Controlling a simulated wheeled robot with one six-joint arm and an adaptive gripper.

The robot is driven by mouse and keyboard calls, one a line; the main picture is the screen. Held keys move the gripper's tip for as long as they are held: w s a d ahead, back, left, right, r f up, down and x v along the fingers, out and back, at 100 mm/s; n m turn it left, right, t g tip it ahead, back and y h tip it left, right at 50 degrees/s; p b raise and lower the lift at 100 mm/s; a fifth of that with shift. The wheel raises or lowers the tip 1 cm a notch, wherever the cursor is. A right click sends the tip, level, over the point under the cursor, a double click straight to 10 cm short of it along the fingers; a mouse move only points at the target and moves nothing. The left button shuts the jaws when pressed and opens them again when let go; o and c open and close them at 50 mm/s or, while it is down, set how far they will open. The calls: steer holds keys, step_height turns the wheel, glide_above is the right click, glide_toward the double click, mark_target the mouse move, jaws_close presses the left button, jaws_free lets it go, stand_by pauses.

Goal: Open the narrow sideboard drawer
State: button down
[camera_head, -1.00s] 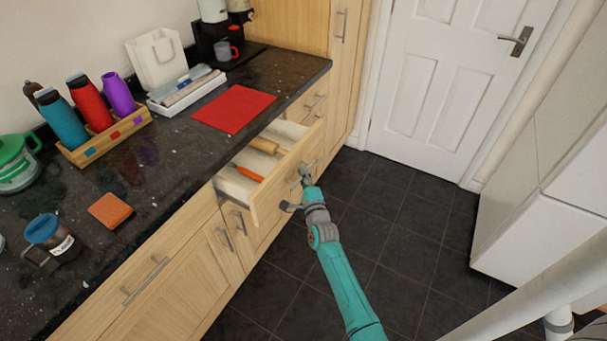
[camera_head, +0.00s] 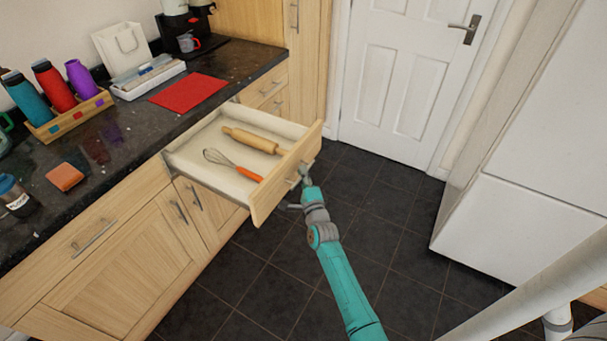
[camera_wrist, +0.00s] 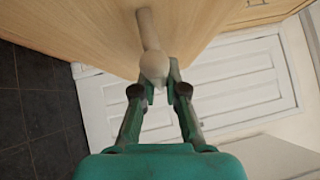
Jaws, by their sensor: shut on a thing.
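The sideboard drawer (camera_head: 270,202) stands far out from the cabinet, its inside showing. A rolling pin (camera_head: 250,140) and a whisk (camera_head: 232,165) with an orange grip lie in it. My gripper (camera_head: 304,178) is at the drawer's front face. In the wrist view my gripper (camera_wrist: 160,82) is shut on the drawer handle (camera_wrist: 148,30), a pale bar against the wooden front. The head view shows little of the handle, as my gripper covers most of it.
The dark worktop (camera_head: 130,135) holds a red mat (camera_head: 188,92), a bottle rack (camera_head: 70,118) and an orange sponge (camera_head: 65,177). A white door (camera_head: 405,75) is at the back and a white cabinet (camera_head: 530,180) at the right. The dark tiled floor (camera_head: 385,215) between is clear.

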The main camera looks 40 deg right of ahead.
steer(key=shift+s, duration=0.15)
steer(key=c, duration=1.2)
jaws_free()
steer(key=v, duration=1.2)
